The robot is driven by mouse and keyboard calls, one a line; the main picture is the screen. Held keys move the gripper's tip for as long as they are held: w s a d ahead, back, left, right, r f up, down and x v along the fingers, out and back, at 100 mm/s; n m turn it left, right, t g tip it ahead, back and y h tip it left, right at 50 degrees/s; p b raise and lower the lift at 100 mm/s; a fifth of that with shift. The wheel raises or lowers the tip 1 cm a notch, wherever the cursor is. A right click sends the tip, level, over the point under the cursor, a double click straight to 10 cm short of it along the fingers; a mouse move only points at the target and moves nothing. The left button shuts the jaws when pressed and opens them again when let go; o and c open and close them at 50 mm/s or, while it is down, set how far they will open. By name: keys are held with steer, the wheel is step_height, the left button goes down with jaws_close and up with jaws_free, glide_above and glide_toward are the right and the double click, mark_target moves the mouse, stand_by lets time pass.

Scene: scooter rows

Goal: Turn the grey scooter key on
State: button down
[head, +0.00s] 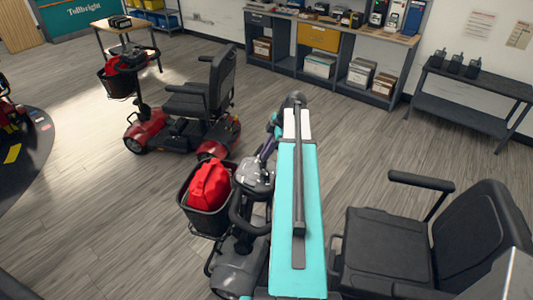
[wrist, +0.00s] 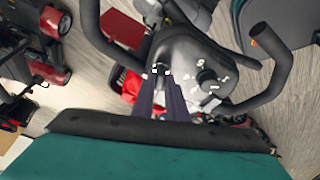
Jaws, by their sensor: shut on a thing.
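The grey scooter (head: 235,272) stands in the foreground of the head view, with its tiller console (head: 257,172) beside my arm. In the wrist view the grey console (wrist: 188,58) fills the upper middle, with a round dark dial (wrist: 207,78) and white markings. My gripper (wrist: 162,78) reaches onto the console, left of the dial. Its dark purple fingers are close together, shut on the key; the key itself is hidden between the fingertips. In the head view my gripper (head: 264,154) is small and partly hidden by my arm.
A black basket (head: 206,218) with a red bag (head: 209,186) hangs on the scooter's front. Black handlebar loops (wrist: 268,75) flank the console. The black seat (head: 385,245) is at right. A red scooter (head: 190,110) stands behind. Open floor (head: 345,140) lies toward the workbench.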

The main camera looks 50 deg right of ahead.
steer(key=m+b, duration=0.1)
steer(key=m, duration=0.1)
steer(key=m+t+b, duration=0.1)
steer(key=m, duration=0.2)
steer(key=shift+s+a+f+h+b, duration=0.1)
steer(key=shift+s+a+h+b, duration=0.05)
steer(key=shift+h+b, duration=0.2)
steer(key=m+h, duration=0.1)
steer(key=m, duration=0.2)
steer(key=m+b, duration=0.1)
steer(key=m, duration=0.1)
steer(key=shift+m+h, duration=0.35)
steer(key=shift+m, duration=0.05)
steer(key=c, duration=1.8)
jaws_free()
steer(key=shift+o, duration=0.2)
steer(key=shift+r, duration=0.2)
steer(key=b+v, duration=0.3)
steer(key=v, duration=1)
steer(key=shift+s+r, duration=0.2)
steer(key=shift+r, duration=0.1)
